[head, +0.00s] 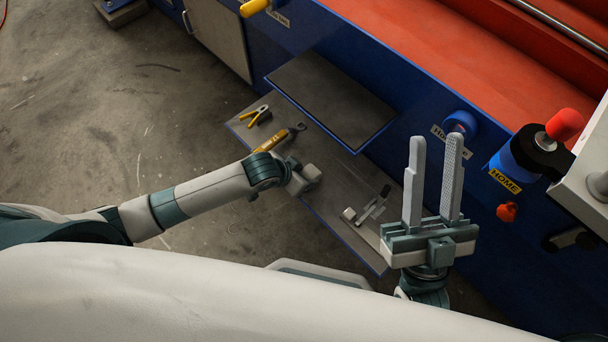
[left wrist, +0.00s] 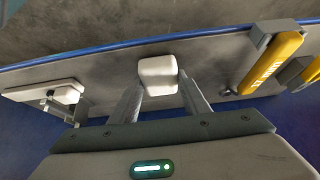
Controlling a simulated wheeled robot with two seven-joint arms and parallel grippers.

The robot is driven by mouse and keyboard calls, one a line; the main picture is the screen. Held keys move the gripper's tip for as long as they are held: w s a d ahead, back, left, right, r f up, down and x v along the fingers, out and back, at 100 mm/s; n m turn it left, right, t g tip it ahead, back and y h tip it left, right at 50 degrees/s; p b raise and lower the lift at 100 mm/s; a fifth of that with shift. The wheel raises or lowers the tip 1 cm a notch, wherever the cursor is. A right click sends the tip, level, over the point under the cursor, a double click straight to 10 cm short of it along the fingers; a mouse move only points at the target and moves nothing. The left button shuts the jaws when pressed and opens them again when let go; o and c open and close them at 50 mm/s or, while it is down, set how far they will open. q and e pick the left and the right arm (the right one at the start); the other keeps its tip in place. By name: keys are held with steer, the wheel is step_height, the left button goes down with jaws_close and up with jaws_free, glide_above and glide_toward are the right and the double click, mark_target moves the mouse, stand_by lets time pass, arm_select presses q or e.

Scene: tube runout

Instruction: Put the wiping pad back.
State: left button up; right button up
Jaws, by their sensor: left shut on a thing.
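The wiping pad (left wrist: 158,75) is a small white block with rounded edges. In the left wrist view it sits between the fingertips of my left gripper (left wrist: 157,88), which is shut on it. Behind it is the grey lower shelf (left wrist: 110,67); I cannot tell whether the pad touches it. In the head view my left gripper (head: 303,180) is over the middle of this shelf (head: 335,200), pointing down, and its fingers and the pad are mostly hidden. My right gripper (head: 432,190) is empty and open, its fingers pointing up, right of the shelf.
Yellow pliers (head: 258,115) and a yellow-handled tool (head: 275,141) lie on the shelf's far left part. A white and metal tool (head: 368,208) lies nearer its right end. A dark upper shelf (head: 330,95) overhangs it, beside the blue machine (head: 405,75). Concrete floor is open at left.

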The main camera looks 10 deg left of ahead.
arm_select(q)
steer(key=shift+f, duration=0.1)
steer(key=o, duration=1)
arm_select(e)
steer(key=shift+f, duration=0.1)
arm_select(q)
steer(key=shift+p+v, duration=0.3)
steer(key=shift+v, duration=0.5)
steer(key=p+v, duration=0.2)
steer(key=v, duration=0.3)
steer(key=shift+s+r, duration=0.1)
steer(key=shift+r, duration=0.1)
steer(key=shift+p+v, duration=0.75)
steer(key=shift+v, duration=1.85)
arm_select(e)
step_height(320, 180, down, 10)
steer(key=w+a+g+h, duration=0.1)
steer(key=w+a+g, duration=0.1)
steer(key=g, duration=0.5)
steer(key=shift+w+a+f+h, duration=0.2)
steer(key=shift+w+a+h, duration=0.1)
steer(key=shift+w+h, duration=0.1)
